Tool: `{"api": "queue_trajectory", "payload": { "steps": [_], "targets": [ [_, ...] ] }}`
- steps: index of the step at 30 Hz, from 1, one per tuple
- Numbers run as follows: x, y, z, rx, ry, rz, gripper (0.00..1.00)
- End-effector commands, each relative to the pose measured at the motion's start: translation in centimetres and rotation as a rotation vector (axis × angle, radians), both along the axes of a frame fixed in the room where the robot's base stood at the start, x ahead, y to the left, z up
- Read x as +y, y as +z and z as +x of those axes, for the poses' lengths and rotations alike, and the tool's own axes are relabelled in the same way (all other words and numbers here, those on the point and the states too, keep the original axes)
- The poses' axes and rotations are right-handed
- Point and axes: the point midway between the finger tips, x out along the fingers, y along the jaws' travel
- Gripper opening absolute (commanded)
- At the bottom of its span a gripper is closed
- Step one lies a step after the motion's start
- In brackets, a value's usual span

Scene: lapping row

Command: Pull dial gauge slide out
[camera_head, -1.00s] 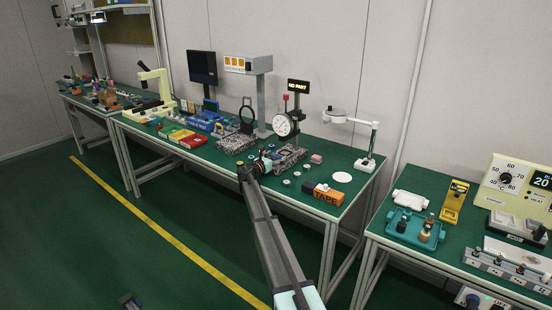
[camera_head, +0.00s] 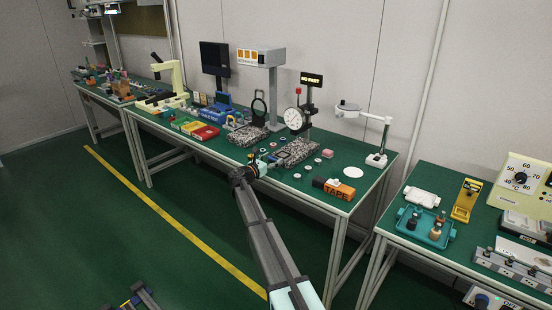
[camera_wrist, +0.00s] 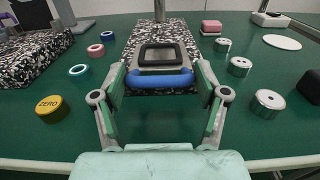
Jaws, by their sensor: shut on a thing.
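The dial gauge (camera_head: 296,119) has a white round face and stands on a post behind a speckled granite base (camera_head: 303,152). In the wrist view the base (camera_wrist: 130,43) lies straight ahead. A grey slide with a dark framed top (camera_wrist: 160,56) sits over its near part, with a blue bar handle (camera_wrist: 160,79) at its front. My gripper (camera_wrist: 162,86) has one finger at each end of this handle and is shut on it. In the head view my gripper (camera_head: 258,166) is at the near side of the base; the slide is small there.
Several metal and coloured rings, including a silver one (camera_wrist: 267,103), lie right and left of the slide. A yellow ZERO puck (camera_wrist: 52,108) is at left. An orange TAPE box (camera_head: 337,191) stands right. Another granite base (camera_head: 249,135) is left. A sign reading NO PART (camera_head: 312,79) is above the gauge.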

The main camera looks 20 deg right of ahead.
Motion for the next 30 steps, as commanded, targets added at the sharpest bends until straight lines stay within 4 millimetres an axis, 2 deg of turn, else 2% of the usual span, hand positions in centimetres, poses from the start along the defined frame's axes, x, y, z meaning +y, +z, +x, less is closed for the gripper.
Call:
{"api": "queue_trajectory", "payload": {
  "steps": [5, 6, 15, 20, 30],
  "targets": [
    [0.0, -0.2, -0.5, 0.002, -0.008, 0.002, 0.1],
    [0.0, -0.2, -0.5, 0.002, -0.008, 0.002, 0.83],
    [0.1, -0.1, -0.3, 0.002, -0.005, 0.001, 0.83],
    [0.8, -0.1, -0.7, 0.001, -0.003, 0.002, 0.83],
    [5.8, -0.1, -3.8, 0.002, -0.002, 0.001, 0.83]
  ]
}}
